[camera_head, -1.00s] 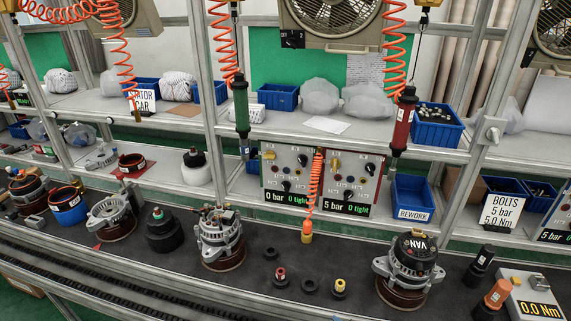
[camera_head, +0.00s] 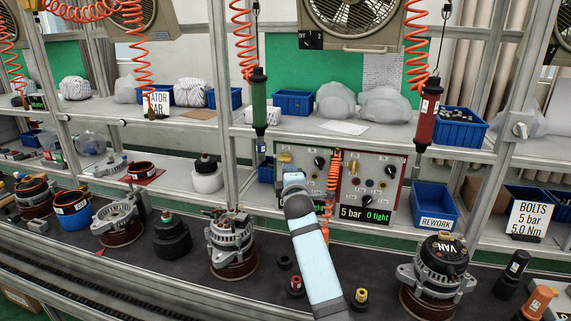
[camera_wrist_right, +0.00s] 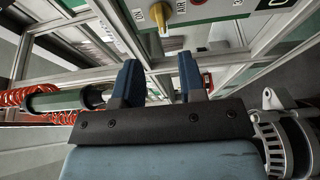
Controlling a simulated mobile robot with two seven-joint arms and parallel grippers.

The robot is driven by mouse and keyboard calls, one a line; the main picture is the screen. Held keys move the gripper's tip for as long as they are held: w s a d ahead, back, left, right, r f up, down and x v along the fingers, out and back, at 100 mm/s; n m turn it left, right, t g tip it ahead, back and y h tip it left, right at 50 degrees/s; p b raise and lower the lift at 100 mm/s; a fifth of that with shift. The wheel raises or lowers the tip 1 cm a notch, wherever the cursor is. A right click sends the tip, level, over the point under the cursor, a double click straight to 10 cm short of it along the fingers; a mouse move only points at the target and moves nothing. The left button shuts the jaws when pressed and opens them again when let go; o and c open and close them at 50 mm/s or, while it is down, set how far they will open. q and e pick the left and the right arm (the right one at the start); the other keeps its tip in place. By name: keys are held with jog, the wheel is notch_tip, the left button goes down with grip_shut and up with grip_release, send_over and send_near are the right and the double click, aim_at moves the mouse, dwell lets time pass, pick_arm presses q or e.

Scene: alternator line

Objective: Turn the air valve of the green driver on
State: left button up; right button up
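The green driver (camera_head: 259,101) hangs upright on an orange coiled hose in the head view, and lies at the left in the right wrist view (camera_wrist_right: 60,98). Its likely panel (camera_head: 315,153) is on the shelf below, with a yellow air valve knob (camera_head: 285,157) at its upper left. In the right wrist view the yellow knob (camera_wrist_right: 160,14) is at the top, beyond the fingertips and apart from them. My right gripper (camera_wrist_right: 158,78) is open and empty, its two blue fingers pointing toward the panel. In the head view my right arm hides the panel's display. My left gripper is not in view.
A second panel (camera_head: 372,183) reading 5 bar stands right beside it, below the red driver (camera_head: 425,117). An orange coiled hose (camera_head: 333,180) hangs between the panels. A blue rework bin (camera_head: 434,207) is farther right. Alternators (camera_head: 230,240) stand on the dark bench in front.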

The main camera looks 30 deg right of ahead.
aim_at(285, 161)
jog(key=x, duration=1)
grip_shut()
